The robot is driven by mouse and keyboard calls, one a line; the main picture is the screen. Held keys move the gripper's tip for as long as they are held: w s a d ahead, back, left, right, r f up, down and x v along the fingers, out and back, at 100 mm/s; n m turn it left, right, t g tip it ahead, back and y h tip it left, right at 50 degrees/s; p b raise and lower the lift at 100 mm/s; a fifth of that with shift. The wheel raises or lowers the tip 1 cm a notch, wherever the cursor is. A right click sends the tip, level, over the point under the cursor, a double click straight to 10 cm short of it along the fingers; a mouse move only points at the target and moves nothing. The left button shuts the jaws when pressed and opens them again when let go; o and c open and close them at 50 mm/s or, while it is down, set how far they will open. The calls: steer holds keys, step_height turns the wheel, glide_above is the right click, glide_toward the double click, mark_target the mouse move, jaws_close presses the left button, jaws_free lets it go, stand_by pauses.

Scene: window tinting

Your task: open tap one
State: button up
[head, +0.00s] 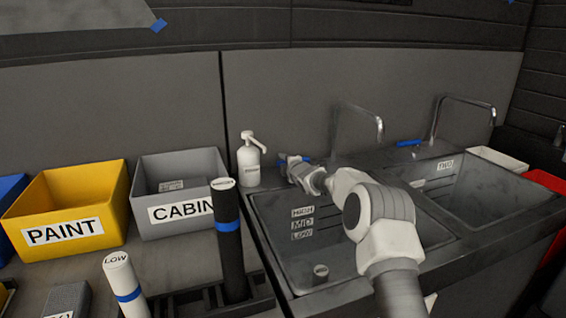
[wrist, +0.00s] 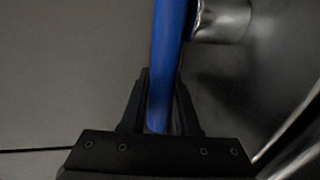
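The left tap has a curved metal spout (head: 378,122) behind the left basin. Its blue lever handle (wrist: 168,60) runs down the wrist view from a metal fitting (wrist: 222,20). The lower end of the handle is between the two black fingers of my gripper (wrist: 162,98), which sit close against its sides and appear shut on it. In the head view, my gripper (head: 292,165) is at the back left of the sink, with a bit of blue showing beside it. My wrist hides most of the handle there.
A white soap bottle (head: 249,160) stands just left of my gripper. The right tap (head: 462,103) has its own blue handle (head: 408,143). A yellow PAINT bin (head: 108,182), a grey CABIN bin (head: 178,163) and upright rolls, one black (head: 229,255), stand to the left.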

jaws_close()
stand_by(1.2)
